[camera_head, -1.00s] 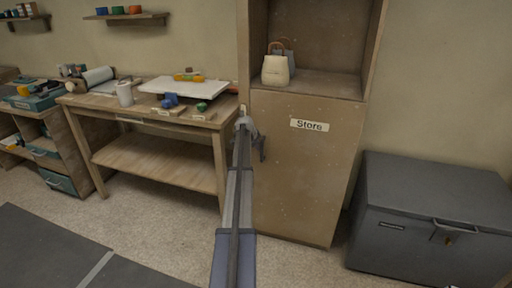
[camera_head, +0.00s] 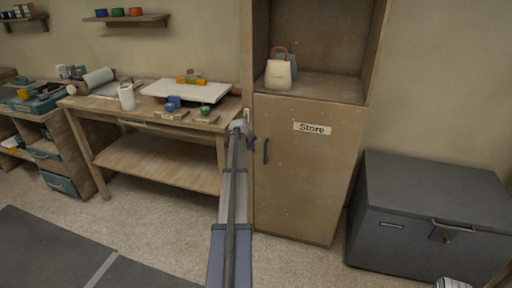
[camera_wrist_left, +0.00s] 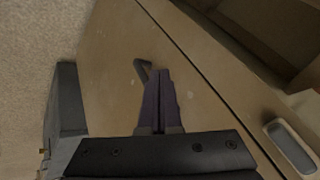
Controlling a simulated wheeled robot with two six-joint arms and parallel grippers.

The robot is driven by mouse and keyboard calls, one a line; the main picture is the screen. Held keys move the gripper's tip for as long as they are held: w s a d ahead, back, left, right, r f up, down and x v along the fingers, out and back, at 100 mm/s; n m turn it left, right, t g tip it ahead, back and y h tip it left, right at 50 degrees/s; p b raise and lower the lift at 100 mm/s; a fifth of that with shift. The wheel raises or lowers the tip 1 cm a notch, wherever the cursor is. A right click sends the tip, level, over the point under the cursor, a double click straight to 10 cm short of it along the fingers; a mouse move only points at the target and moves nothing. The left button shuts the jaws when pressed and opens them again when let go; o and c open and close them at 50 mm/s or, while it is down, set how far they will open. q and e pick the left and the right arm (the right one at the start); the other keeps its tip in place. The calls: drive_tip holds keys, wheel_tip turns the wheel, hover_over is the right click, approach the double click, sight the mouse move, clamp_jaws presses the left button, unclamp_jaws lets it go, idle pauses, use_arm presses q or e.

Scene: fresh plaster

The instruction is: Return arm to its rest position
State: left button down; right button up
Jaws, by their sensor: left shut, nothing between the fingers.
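My left arm (camera_head: 232,205) reaches forward from the bottom of the head view. Its gripper (camera_head: 246,132) is in front of the left edge of the tall cabinet (camera_head: 305,185). In the left wrist view the two dark fingers (camera_wrist_left: 159,88) are together with nothing between them. The cabinet door, labelled Store, is shut. Its dark handle (camera_head: 266,151) is just right of the gripper and clear of it in the head view. In the left wrist view the handle (camera_wrist_left: 143,70) shows beside the fingertips. My right gripper is not seen.
A workbench (camera_head: 150,118) with a white board (camera_head: 187,89), a cup (camera_head: 127,97) and small tools stands left of the cabinet. Bags (camera_head: 279,74) sit in its open upper compartment. A grey chest (camera_head: 430,200) stands on the right. The floor before the bench is open.

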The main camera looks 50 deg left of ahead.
use_arm(q)
drive_tip(key=s+r+p, duration=0.1)
drive_tip(key=r, duration=0.1)
drive_tip(key=s+r+p, duration=0.2)
drive_tip(key=shift+a, duration=0.15)
